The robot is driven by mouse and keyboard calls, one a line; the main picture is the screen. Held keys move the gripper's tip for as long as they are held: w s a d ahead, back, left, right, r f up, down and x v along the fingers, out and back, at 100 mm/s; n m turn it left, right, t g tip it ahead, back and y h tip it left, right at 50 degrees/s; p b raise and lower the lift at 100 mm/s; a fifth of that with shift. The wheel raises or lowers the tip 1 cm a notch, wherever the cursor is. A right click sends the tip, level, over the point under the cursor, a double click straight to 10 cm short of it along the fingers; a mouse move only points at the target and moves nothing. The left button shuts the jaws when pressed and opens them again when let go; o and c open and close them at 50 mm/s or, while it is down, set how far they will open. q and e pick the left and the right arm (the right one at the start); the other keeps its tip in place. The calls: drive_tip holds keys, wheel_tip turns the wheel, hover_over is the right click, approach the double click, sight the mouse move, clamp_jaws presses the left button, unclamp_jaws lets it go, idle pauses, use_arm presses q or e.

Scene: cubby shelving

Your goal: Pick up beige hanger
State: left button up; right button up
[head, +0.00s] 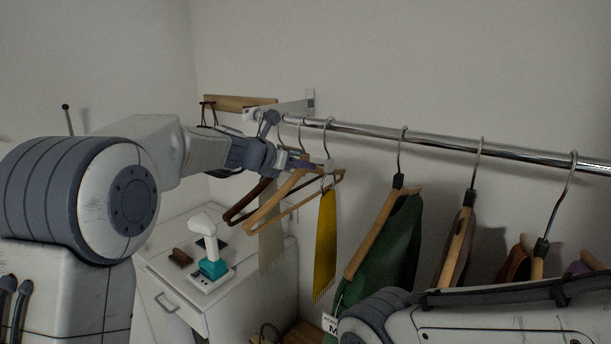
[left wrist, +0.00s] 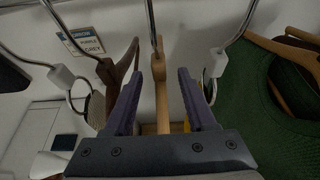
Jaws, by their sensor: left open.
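The beige hanger (head: 268,213) hangs by its metal hook from the chrome rail among other hangers in the head view. In the left wrist view its light wooden neck (left wrist: 161,95) stands between my two fingers, with the hook rising above it. My left gripper (head: 308,163) is open around the hanger just below its hook; both purple-grey fingers (left wrist: 162,80) appear apart from the wood. The fingers partly cover the hanger's top in the head view. My right arm crosses the lower right of the head view; its gripper is out of view.
The chrome rail (head: 450,144) runs along the wall. A yellow scarf (head: 325,245), a beige scarf (head: 271,240) and a dark brown hanger (head: 240,205) are close by. A green garment (head: 395,250) hangs to the right. A white cabinet (head: 165,275) stands below, holding a joystick-like object (head: 211,265).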

use_arm(q)
drive_tip(key=shift+w+d+p, duration=0.25)
drive_tip(key=shift+w+p, duration=0.05)
drive_tip(key=p+x, duration=0.1)
drive_tip(key=x, duration=0.2)
drive_tip(key=shift+w+d+p, duration=0.15)
drive_tip(key=shift+w+p, duration=0.2)
drive_tip(key=shift+p, duration=0.05)
drive_tip(key=shift+w+d+f, duration=0.15)
drive_tip(key=shift+w+d, duration=0.15)
clamp_jaws()
idle(0.6)
